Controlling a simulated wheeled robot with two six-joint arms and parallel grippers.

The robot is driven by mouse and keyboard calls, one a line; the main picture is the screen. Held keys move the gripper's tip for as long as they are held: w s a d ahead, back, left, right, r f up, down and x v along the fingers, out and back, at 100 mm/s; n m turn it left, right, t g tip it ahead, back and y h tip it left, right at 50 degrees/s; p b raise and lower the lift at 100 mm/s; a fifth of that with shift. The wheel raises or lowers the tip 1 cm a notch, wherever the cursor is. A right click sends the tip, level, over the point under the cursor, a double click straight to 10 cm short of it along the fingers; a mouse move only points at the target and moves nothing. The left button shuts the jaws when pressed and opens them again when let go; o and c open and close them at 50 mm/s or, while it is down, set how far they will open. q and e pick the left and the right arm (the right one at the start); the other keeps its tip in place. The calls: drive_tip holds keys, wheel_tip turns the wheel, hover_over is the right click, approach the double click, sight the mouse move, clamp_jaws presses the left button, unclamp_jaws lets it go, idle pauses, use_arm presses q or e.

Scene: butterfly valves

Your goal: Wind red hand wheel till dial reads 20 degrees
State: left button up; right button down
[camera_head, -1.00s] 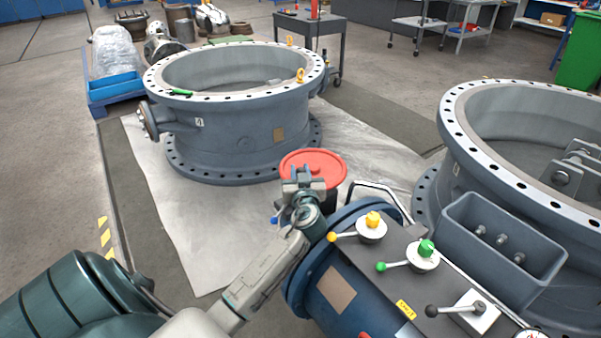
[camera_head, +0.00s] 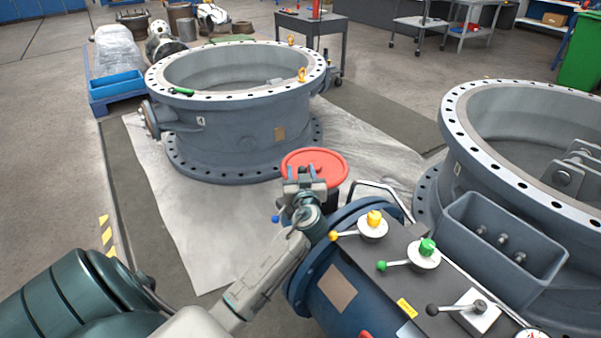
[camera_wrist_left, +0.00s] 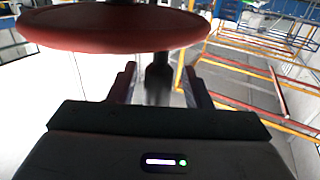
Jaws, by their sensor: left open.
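The red hand wheel (camera_head: 327,162) sits at the middle of the head view, at the far end of the blue valve body (camera_head: 345,275). In the left wrist view its red rim (camera_wrist_left: 110,30) spans the upper left. My left gripper (camera_head: 300,177) is at the near side of the wheel and covers part of it. In the left wrist view its open fingers (camera_wrist_left: 158,85) lie just below the rim, with a dark upright piece between them. Contact cannot be told. A white dial (camera_head: 531,335) is cut off at the bottom edge; its reading cannot be made out. My right gripper is not in view.
Yellow (camera_head: 373,226), green (camera_head: 424,253) and black-handled levers (camera_head: 478,307) stand on the panel near my left forearm. A grey open box (camera_head: 500,245) is at right. Large grey flanged rings stand at the left back (camera_head: 240,130) and far right (camera_head: 470,160).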

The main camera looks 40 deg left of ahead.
use_arm(q)
drive_tip(key=v, duration=1)
drive_tip(key=shift+s+d, duration=0.2)
